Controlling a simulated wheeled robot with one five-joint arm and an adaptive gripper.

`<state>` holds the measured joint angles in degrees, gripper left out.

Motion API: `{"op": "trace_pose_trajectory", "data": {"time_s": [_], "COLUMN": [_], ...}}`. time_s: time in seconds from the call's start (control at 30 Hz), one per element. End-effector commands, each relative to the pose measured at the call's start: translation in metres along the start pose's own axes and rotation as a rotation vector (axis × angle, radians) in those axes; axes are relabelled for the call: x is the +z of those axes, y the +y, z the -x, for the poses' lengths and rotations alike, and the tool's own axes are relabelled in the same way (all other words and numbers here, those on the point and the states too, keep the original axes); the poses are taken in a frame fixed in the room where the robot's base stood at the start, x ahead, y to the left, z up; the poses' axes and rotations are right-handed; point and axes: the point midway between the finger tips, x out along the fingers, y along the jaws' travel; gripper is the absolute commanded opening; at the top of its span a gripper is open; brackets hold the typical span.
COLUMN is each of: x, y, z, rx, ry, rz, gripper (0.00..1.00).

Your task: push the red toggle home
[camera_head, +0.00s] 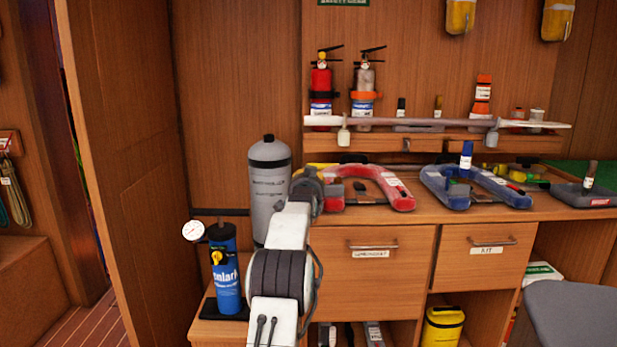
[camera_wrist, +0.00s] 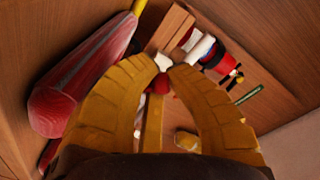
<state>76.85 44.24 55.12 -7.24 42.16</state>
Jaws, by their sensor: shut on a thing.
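My gripper (camera_wrist: 165,64) has its two yellow fingers closed in at the tips in the wrist view. A small red piece, apparently the red toggle (camera_wrist: 160,84), shows between them just inside the tips. A pale bit shows right at the tips; the fingers hide most of the held thing. In the head view my gripper (camera_head: 319,168) is mostly hidden behind my wrist, above the left end of the red horseshoe-shaped vest (camera_head: 398,190). That vest also shows at the left of the wrist view (camera_wrist: 80,85). I cannot tell where the toggle's seat is.
A grey cylinder (camera_head: 269,185) stands close left of my wrist. A blue horseshoe vest (camera_head: 445,190) lies to the right on the counter. Red (camera_head: 321,80) and grey (camera_head: 365,80) extinguishers stand behind a rail with a long pale pole (camera_head: 450,123). A blue pump (camera_head: 226,270) stands lower left.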

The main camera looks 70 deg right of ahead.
Motion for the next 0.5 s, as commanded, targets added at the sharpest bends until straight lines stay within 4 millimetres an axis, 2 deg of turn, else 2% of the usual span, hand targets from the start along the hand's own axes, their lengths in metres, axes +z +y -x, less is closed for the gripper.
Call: {"op": "trace_pose_trajectory", "data": {"time_s": [0.2,0.23,0.5], "x": [-0.0008,-0.0008,-0.0006], "y": [-0.0011,-0.0011,-0.0009], "z": [0.0002,0.0003,0.0002], "rx": [-0.003,-0.003,-0.002], "ry": [0.003,0.003,0.002], "rz": [0.001,0.002,0.003], "gripper": [0.00,0.16,0.40]}}
